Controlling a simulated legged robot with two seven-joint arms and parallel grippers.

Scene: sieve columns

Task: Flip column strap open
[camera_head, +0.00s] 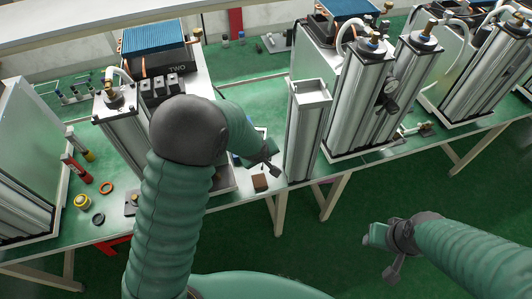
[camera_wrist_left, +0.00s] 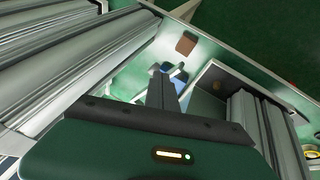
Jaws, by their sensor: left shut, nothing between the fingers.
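A silver column with an open square top (camera_head: 310,95) stands upright at the table's front edge, just right of my left gripper in the head view. Another silver column (camera_head: 122,125) stands left, partly behind my arm. My left gripper (camera_head: 272,168) is shut and empty, above the table between them. In the left wrist view its closed fingers (camera_wrist_left: 163,90) point into the gap between ribbed columns at left (camera_wrist_left: 75,65) and right (camera_wrist_left: 265,125). I cannot make out a strap on any column. My right gripper (camera_head: 385,245) hangs off the table at lower right; its jaw state is unclear.
A small brown block (camera_head: 260,183) lies on the table near my left gripper; the wrist view shows it too (camera_wrist_left: 186,44). A blue item (camera_wrist_left: 178,76) is near the fingertips. More column units (camera_head: 365,100) stand right. Rings and small parts (camera_head: 83,201) lie left.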

